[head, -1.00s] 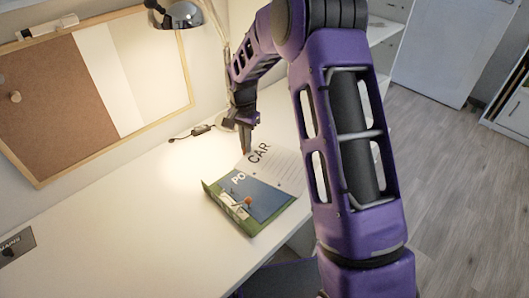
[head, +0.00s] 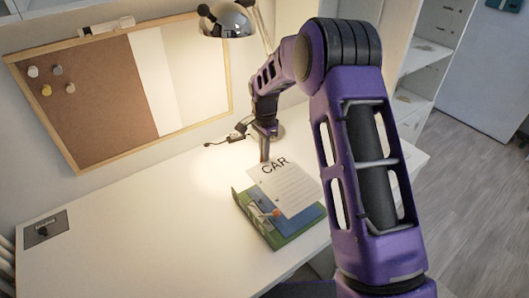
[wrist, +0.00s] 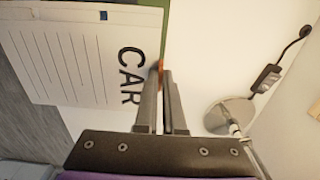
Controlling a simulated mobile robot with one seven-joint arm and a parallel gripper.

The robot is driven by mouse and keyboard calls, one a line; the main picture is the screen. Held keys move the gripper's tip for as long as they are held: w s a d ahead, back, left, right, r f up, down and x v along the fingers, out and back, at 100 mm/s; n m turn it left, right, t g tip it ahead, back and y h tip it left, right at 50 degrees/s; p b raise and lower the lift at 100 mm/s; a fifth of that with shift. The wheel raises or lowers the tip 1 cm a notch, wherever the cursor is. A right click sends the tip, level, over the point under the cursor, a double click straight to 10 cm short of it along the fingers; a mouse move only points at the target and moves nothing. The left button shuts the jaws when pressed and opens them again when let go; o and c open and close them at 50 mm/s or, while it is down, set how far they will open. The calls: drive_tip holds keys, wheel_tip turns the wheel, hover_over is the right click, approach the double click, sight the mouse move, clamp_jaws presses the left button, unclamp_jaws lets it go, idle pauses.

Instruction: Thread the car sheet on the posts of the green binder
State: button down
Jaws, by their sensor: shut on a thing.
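The car sheet (head: 296,192), white with "CAR" and ruled lines, lies tilted over part of the green binder (head: 285,237) in the head view. My gripper (head: 265,160) is shut on the sheet's upper left edge near the lettering. The sheet fills the upper left of the wrist view (wrist: 75,60), with my closed fingertips (wrist: 163,75) at its lettered edge. A blue sheet (head: 300,222) lies on the binder, partly covered. An orange-tipped part (head: 276,212) shows on the binder's left side. I cannot make out the posts or whether they pass through the car sheet.
The lamp (head: 228,20) stands behind my gripper, its round base also in the wrist view (wrist: 230,115). A cord with a switch (head: 238,134) lies on the white desk (head: 140,225). The desk's left is mostly clear.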

sight(264, 165)
drive_tip(key=shift+f+b, duration=1.75)
drive_tip(key=shift+f, duration=1.15)
drive_tip(key=shift+f+b, duration=1.1)
drive_tip(key=shift+f, duration=0.6)
idle(1.3)
drive_tip(key=c, duration=0.9)
unclamp_jaws()
drive_tip(key=shift+c, duration=0.2)
drive_tip(key=shift+r, duration=0.1)
wheel_tip(264, 165, up, 17)
drive_tip(key=shift+r+p, duration=0.1)
drive_tip(key=shift+p, duration=0.95)
